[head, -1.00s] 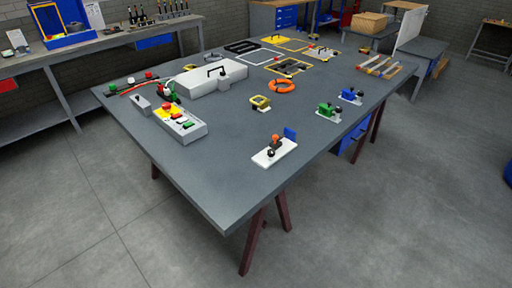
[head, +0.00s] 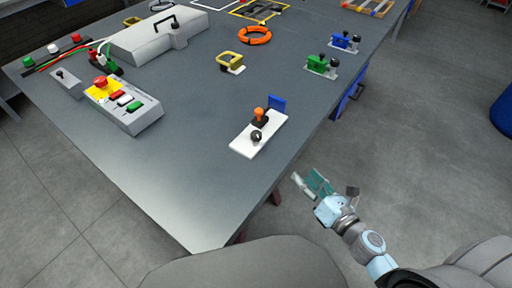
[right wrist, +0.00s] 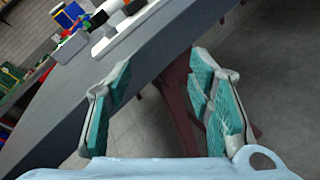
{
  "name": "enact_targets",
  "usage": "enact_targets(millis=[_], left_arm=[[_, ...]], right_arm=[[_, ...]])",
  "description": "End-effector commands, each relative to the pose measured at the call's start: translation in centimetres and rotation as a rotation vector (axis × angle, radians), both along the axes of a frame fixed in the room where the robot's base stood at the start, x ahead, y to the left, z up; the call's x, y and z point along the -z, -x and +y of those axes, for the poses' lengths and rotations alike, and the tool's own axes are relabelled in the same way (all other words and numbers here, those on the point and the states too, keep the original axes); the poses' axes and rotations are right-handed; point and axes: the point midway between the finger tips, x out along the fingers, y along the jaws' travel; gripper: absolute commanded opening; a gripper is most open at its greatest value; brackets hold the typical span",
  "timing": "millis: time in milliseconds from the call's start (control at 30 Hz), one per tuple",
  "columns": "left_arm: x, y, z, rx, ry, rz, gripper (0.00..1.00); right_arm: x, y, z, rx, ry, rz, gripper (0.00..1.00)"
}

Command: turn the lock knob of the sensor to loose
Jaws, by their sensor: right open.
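The sensor unit is a white base plate (head: 243,146) near the table's front right edge. On it stand an orange-topped part (head: 259,114), a black round knob (head: 256,136) and an upright blue plate (head: 277,103). I cannot tell how tight the knob is. My right gripper (head: 309,183) is open and empty, off the table's edge, to the right of and nearer than the sensor. In the right wrist view its teal-padded fingers (right wrist: 160,85) are spread apart, and the white base plate (right wrist: 130,30) shows beyond them at the top. My left gripper is not in view.
A grey control box (head: 138,117) with a red button stands at the left. A yellow ring-shaped part (head: 229,60), an orange ring (head: 255,35) and green (head: 318,64) and blue (head: 344,40) fixtures stand further back. The table's front part is clear.

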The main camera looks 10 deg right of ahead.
Motion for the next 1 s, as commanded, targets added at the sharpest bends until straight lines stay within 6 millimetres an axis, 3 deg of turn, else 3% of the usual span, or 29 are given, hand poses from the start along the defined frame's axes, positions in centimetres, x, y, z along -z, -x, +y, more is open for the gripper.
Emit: enact_targets(millis=[33, 100, 233, 467, 700, 1000], left_arm=[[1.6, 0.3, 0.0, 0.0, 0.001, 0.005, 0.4], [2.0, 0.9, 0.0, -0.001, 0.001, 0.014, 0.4], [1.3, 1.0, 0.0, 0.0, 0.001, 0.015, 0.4], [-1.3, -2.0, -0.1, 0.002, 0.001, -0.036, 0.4], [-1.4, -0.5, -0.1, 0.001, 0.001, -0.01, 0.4], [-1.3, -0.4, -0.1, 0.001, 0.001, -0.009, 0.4]], right_arm=[[-1.8, -0.3, 1.6, -0.087, 0.178, -0.119, 0.47], [-4.6, -0.2, 3.4, -0.169, 0.372, -0.247, 0.47], [-6.8, -1.1, 4.8, -0.21, 0.497, -0.329, 0.47], [-7.2, -6.5, 7.3, -0.212, 0.488, -0.326, 0.47], [-6.8, -11.6, 9.7, -0.212, 0.488, -0.324, 0.47], [-6.6, -13.5, 10.6, -0.212, 0.49, -0.322, 0.47]])
